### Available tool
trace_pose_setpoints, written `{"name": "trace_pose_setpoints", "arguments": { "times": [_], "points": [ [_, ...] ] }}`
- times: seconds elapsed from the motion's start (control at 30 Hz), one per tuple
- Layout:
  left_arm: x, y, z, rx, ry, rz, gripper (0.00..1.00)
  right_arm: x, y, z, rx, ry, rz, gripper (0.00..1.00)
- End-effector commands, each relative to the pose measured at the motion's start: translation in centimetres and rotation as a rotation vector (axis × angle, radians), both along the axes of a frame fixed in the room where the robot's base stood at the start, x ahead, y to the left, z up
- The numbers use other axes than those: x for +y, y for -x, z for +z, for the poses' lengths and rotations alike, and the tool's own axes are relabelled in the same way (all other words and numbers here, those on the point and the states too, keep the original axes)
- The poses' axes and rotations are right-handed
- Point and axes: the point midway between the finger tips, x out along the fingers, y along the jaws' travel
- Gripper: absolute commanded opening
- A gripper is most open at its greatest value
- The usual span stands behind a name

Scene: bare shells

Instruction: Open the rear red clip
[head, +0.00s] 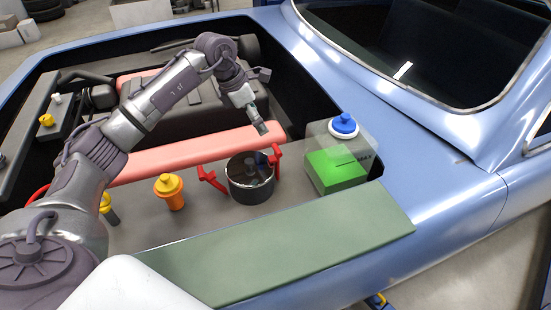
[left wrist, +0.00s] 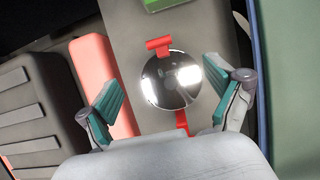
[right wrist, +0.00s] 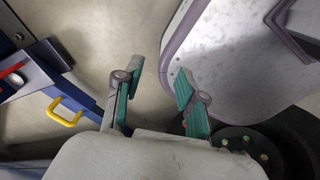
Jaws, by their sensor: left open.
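A dark round canister (head: 250,186) with a shiny lid sits in the engine bay. It has two red clips. The rear red clip (head: 276,158) is on the side towards the windshield and stands beside the rim. The other red clip (head: 212,180) sticks outward on the opposite side. In the left wrist view the lid (left wrist: 172,82) lies ahead between my fingers, with the rear clip (left wrist: 158,43) above it and the other clip (left wrist: 182,122) below, partly hidden. My right gripper (right wrist: 160,82) is open and empty, away from the canister.
A reservoir with green fluid (head: 335,170) and a blue cap (head: 343,125) stands right of the canister. An orange-yellow cap (head: 170,190) is to its left. A pink bar (head: 190,155) runs behind it. A green mat (head: 290,255) covers the near fender.

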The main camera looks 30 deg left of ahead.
Motion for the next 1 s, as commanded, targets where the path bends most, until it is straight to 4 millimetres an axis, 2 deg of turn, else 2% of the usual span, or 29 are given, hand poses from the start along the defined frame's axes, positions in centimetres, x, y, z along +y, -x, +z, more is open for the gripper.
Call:
{"name": "trace_pose_setpoints", "arguments": {
  "times": [0.03, 0.13, 0.27, 0.7, 0.83, 1.0],
  "points": [
    [0.0, 0.0, -1.1, 0.0, 0.0, 0.0, 0.92, -0.1, -0.1, -1.1, 0.0, 0.002, 0.001, 0.4],
    [0.0, 0.0, -1.4, 0.0, 0.0, 0.0, 0.92, -0.1, -0.4, -1.2, -0.005, 0.001, 0.0, 0.4],
    [-0.3, -0.4, -2.2, 0.001, 0.002, 0.0, 0.92, -0.1, -1.1, -0.7, -0.016, 0.0, 0.0, 0.4],
    [-2.6, -2.8, -10.2, 0.005, 0.004, 0.001, 0.92, 0.8, -1.4, 1.3, -0.022, -0.01, -0.003, 0.4],
    [-3.1, -3.4, -12.1, 0.002, 0.003, 0.001, 0.92, 1.0, -1.4, 1.6, -0.022, -0.013, -0.004, 0.4],
    [-3.5, -3.8, -13.6, 0.001, 0.002, 0.0, 0.92, 0.9, -1.3, 1.8, -0.02, -0.012, -0.004, 0.4]
  ]
}}
